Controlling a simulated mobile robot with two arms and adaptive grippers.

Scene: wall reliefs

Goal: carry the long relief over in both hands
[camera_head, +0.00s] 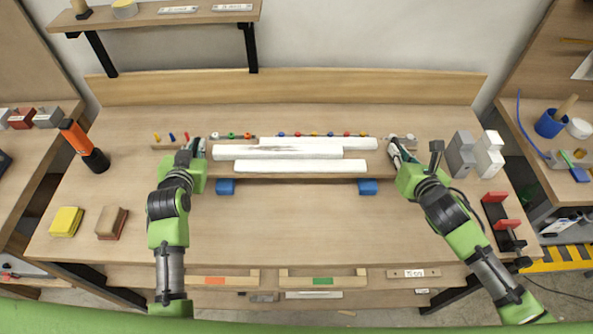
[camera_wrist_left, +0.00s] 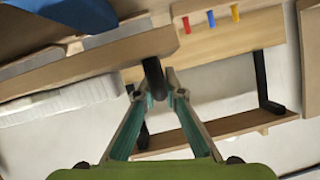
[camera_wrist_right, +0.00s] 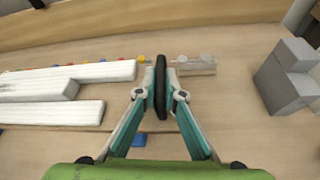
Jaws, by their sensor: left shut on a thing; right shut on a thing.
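The long relief (camera_head: 292,151) is a set of white, stepped bars on a wooden board, lying across the middle of the bench. Its bars also show in the right wrist view (camera_wrist_right: 60,88) and, tilted, in the left wrist view (camera_wrist_left: 65,98). My left gripper (camera_head: 196,150) is at its left end, shut on a black grip (camera_wrist_left: 153,78). My right gripper (camera_head: 398,150) is at its right end, shut on another black grip (camera_wrist_right: 161,88). The join between grips and board is hidden, and I cannot tell whether the board is clear of the bench.
Two blue blocks (camera_head: 226,187) (camera_head: 367,187) show at the board's front edge. Coloured pegs (camera_head: 330,134) line up behind. An orange-and-black tool (camera_head: 84,146) and yellow block (camera_head: 66,222) are left; grey blocks (camera_head: 461,153) and a red-black holder (camera_head: 503,221) right. The bench front is clear.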

